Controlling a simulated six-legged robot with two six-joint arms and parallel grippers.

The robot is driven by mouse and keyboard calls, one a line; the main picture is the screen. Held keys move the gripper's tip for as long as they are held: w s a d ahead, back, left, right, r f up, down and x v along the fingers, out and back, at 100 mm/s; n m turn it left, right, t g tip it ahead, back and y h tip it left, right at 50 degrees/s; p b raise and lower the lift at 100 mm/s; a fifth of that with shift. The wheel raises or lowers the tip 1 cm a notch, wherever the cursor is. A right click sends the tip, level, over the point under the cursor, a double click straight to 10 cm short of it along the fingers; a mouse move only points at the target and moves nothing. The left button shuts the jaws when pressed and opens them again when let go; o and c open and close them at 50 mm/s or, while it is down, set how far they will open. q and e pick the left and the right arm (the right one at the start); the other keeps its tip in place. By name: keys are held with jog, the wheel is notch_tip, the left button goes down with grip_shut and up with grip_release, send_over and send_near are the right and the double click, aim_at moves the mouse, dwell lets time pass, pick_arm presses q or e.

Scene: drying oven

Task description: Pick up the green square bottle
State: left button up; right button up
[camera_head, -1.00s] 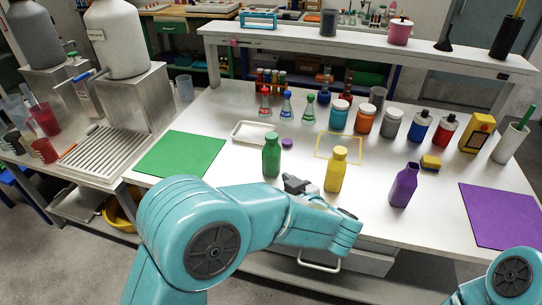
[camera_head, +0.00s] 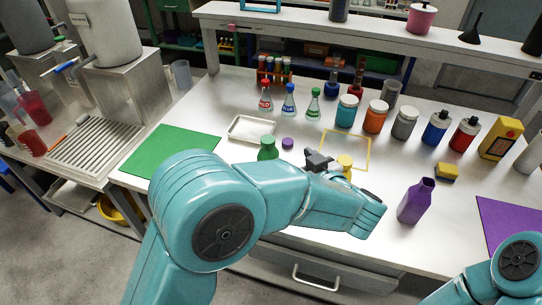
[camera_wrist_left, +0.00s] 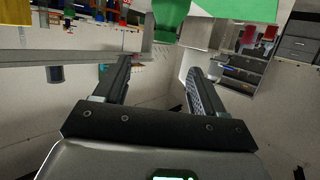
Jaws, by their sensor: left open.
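The green square bottle (camera_head: 267,147) stands on the white table in the head view. My left arm hides its lower part. In the left wrist view a green shape that looks like this bottle (camera_wrist_left: 171,18) is at the top edge, beyond the fingertips and cut off by the frame. My left gripper (camera_head: 318,160) is to the right of the bottle in the head view. In the left wrist view its two fingers (camera_wrist_left: 158,68) are apart with nothing between them. My right gripper is out of view.
A yellow bottle (camera_head: 345,161) stands close by the left gripper, mostly hidden by my arm. A purple bottle (camera_head: 415,201) stands to the right. A green mat (camera_head: 170,150) lies to the left, its surface clear. A white tray (camera_head: 234,137) and purple cap (camera_head: 288,143) are near the green bottle.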

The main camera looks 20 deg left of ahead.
aim_at(269, 141)
pick_arm(q)
jog(key=x, duration=0.8)
jog(key=shift+w+a, duration=0.15)
jog(key=shift+a, duration=0.3)
jog(key=p+x, duration=0.1)
jog(key=x, duration=0.5)
jog(key=shift+w+a, duration=0.1)
jog(key=shift+a, duration=0.35)
jog(key=shift+w+f, duration=0.15)
jog(key=shift+w, duration=0.1)
jog(key=shift+s, duration=0.15)
jog(key=c, duration=0.4)
grip_shut()
